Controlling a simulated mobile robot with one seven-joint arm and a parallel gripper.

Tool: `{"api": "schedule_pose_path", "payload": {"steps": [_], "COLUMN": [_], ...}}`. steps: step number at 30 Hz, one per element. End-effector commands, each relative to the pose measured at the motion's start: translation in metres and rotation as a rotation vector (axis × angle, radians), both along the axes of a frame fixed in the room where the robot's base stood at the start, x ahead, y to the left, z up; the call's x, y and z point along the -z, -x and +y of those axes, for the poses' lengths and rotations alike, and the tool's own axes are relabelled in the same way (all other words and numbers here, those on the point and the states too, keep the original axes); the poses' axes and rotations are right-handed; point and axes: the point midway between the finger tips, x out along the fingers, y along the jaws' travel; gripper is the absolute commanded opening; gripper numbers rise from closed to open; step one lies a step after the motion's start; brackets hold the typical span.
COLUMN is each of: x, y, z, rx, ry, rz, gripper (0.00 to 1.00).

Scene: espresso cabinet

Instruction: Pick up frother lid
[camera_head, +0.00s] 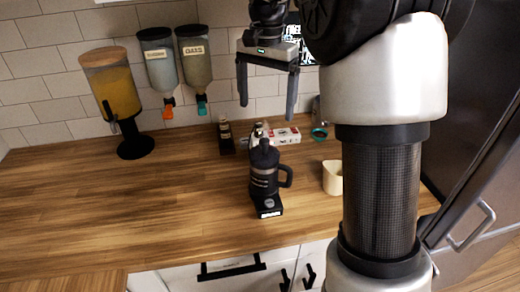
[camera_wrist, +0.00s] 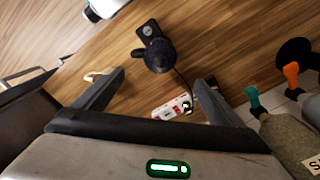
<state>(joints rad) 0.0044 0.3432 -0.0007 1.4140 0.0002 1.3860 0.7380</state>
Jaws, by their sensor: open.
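The black frother (camera_head: 264,180) stands upright on the wooden counter, with its handle to the right and a small base plate in front. Its dark lid (camera_head: 264,154) sits on top with a small knob. In the wrist view the frother (camera_wrist: 158,57) is seen from above, beyond the fingertips and between their lines; the lid's edge is hard to tell from the body. My gripper (camera_head: 267,110) is open and empty, fingers pointing down, above the frother and apart from it in the head view. The wrist view shows both fingers (camera_wrist: 160,78) spread wide.
A cream cup (camera_head: 333,178) stands to the right of the frother. Behind it are a red-and-white block (camera_head: 284,135), a small dark item (camera_head: 225,136) and a metallic pot partly hidden. A drink dispenser (camera_head: 115,95) stands at left; two wall dispensers (camera_head: 160,65) hang above. The left counter is clear.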

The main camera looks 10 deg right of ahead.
Motion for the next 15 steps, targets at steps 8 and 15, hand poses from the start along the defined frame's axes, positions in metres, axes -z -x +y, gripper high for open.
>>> {"api": "schedule_pose_path", "payload": {"steps": [8, 15], "x": [0.061, 0.084], "y": [0.001, 0.001], "z": [0.0, 0.0], "rx": [-0.001, -0.002], "ry": [0.0, -0.001], "rz": [0.003, -0.001], "gripper": [0.91, 0.91]}}
